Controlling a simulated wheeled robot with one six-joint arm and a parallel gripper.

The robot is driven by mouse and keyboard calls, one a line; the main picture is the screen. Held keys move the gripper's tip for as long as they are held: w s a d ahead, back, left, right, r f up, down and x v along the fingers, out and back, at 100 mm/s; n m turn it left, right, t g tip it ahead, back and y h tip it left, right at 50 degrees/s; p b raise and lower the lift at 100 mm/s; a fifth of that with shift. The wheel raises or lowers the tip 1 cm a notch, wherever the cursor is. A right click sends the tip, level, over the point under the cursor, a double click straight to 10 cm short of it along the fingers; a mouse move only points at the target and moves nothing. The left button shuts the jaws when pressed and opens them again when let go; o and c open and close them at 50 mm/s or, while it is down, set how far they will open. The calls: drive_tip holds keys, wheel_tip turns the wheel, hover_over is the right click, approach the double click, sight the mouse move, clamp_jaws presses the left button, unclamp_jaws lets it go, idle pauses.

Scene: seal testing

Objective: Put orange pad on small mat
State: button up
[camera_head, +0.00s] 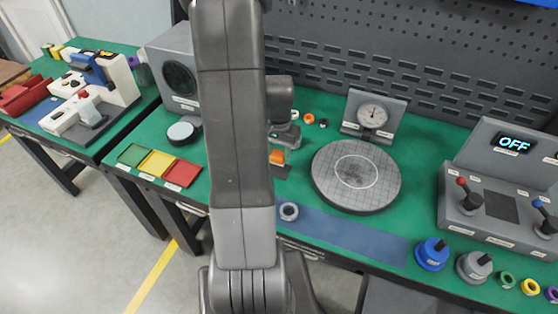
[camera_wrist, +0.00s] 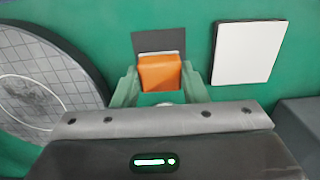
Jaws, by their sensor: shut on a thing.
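The orange pad (camera_wrist: 160,73) is between the two fingers of my gripper (camera_wrist: 160,82) in the wrist view, and the jaws are shut on it. The small mat (camera_wrist: 158,39), a dark grey square on the green bench, shows just beyond the pad and partly behind it. I cannot tell whether the pad touches the mat. In the head view the orange pad (camera_head: 277,157) shows just right of my arm, under my gripper (camera_head: 279,150). A dark corner of the small mat (camera_head: 282,173) shows below it; my arm hides the rest.
A white square plate (camera_wrist: 248,52) lies beside the mat. A round gridded disc (camera_head: 356,177) stands to the right in the head view, with a dial gauge (camera_head: 372,115) behind it. A grey ring (camera_head: 289,211) lies on the blue strip (camera_head: 345,234) in front.

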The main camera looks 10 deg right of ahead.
sight(278, 161)
drive_tip(key=shift+f, duration=1.95)
drive_tip(key=shift+f, duration=0.15)
drive_tip(key=o, duration=1)
drive_tip(key=shift+c, duration=0.2)
wheel_tip(278, 161, up, 12)
drive_tip(key=shift+r, duration=0.15)
drive_tip(key=shift+a, duration=0.1)
